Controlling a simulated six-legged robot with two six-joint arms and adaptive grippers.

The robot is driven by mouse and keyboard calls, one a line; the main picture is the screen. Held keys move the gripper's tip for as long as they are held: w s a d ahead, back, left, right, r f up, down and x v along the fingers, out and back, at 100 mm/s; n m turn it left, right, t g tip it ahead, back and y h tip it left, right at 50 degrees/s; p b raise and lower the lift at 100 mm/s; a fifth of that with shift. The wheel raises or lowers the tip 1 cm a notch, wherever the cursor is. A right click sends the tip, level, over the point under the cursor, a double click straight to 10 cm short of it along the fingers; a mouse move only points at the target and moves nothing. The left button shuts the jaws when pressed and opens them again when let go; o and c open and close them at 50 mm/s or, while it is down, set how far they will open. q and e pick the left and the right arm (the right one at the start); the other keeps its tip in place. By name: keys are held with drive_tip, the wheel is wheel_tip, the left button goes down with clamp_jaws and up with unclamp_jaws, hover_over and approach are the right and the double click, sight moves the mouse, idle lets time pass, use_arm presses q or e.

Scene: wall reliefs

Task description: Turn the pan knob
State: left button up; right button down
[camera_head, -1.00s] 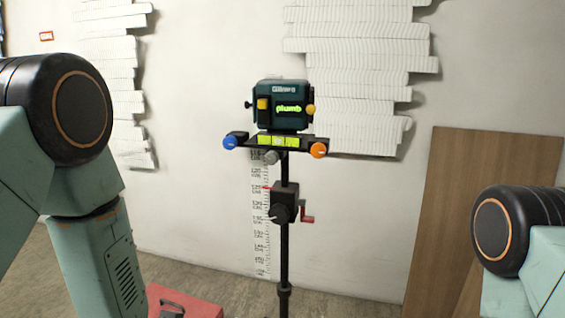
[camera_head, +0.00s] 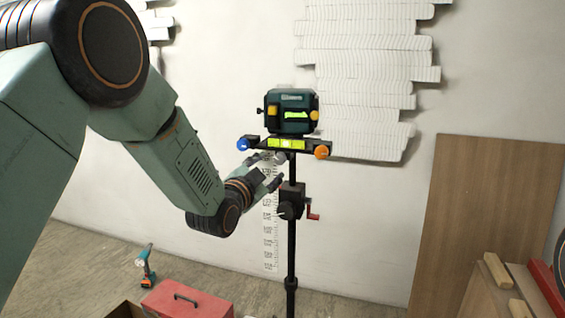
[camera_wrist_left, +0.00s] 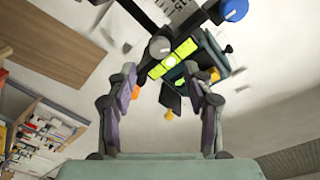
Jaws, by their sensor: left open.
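A dark green laser level (camera_head: 291,111) sits on a black crossbar on an upright black stand (camera_head: 291,245). The bar has a blue knob (camera_head: 243,144) at its left end, an orange knob (camera_head: 321,152) at its right end and a grey knob (camera_head: 280,158) below its middle. I cannot tell by label which is the pan knob. My left gripper (camera_head: 270,177) is open just below and left of the grey knob. In the left wrist view, the grey knob (camera_wrist_left: 160,46) lies beyond the open fingers (camera_wrist_left: 170,88), apart from them. My right gripper is out of view.
A crank box with a red handle (camera_head: 313,217) is lower on the stand, close to my left gripper. A red toolbox (camera_head: 188,300) and a drill (camera_head: 146,265) are on the floor. A wooden panel (camera_head: 485,215) leans at the right.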

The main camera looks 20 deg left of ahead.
sight(278, 160)
use_arm(q)
drive_tip(key=w, duration=0.6)
drive_tip(key=shift+w+d+f, duration=0.1)
drive_tip(key=shift+w+d, duration=0.1)
drive_tip(key=shift+w+a, duration=0.1)
drive_tip(key=shift+w, duration=0.35)
drive_tip(key=shift+c, duration=0.4)
drive_tip(key=shift+s, duration=0.1)
drive_tip(key=shift+c, duration=0.6)
clamp_jaws()
